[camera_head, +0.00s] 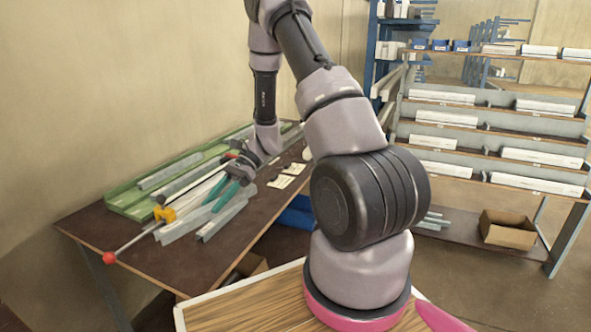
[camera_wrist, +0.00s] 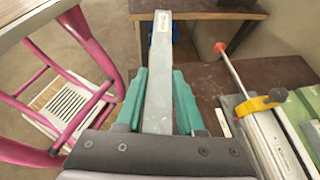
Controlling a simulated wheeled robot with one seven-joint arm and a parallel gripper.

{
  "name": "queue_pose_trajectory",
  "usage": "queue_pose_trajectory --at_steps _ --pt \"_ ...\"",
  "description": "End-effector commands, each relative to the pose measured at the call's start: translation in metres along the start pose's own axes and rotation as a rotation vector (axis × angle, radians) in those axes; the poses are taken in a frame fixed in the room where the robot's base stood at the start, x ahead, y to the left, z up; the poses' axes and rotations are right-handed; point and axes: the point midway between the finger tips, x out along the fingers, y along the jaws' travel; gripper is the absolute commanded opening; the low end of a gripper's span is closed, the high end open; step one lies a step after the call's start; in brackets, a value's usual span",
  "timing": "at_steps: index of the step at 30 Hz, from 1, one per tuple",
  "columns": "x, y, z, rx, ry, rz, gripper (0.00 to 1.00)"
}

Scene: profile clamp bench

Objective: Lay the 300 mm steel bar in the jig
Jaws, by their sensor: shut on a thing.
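My gripper (camera_wrist: 160,74) has two teal fingers shut on a long grey steel bar (camera_wrist: 158,105). The bar runs lengthwise between the fingers and its far end, with a small pale label, reaches well past them. In the head view my gripper (camera_head: 213,203) is low over the left bench, among several bars. The jig's yellow clamp (camera_head: 165,213) and its red-knobbed rod are at the bench's near left. The clamp also shows in the wrist view (camera_wrist: 259,106), right of the held bar and apart from it. I cannot read the bar's length.
A green tray (camera_head: 126,202) with profiles lies along the bench's wall side. Other bars and white cards (camera_head: 281,182) lie on the brown bench (camera_head: 100,222). A rack (camera_head: 478,131) with white boxes stands at the right, a cardboard box (camera_head: 508,231) on its bottom shelf.

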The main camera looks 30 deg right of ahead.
Motion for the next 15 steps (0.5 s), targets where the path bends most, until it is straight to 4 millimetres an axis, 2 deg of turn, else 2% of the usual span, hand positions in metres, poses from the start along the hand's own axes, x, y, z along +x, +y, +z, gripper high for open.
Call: queue_pose_trajectory --at_steps 3,8,11,15 --pt "0.011 0.037 -0.012 -0.125 -0.002 0.237 0.00" --pt "0.005 0.086 -0.035 -0.310 -0.001 0.574 0.00" --pt "-0.009 0.112 -0.052 -0.432 -0.001 0.798 0.00" --pt "-0.043 0.134 -0.077 -0.612 -0.001 1.128 0.00"
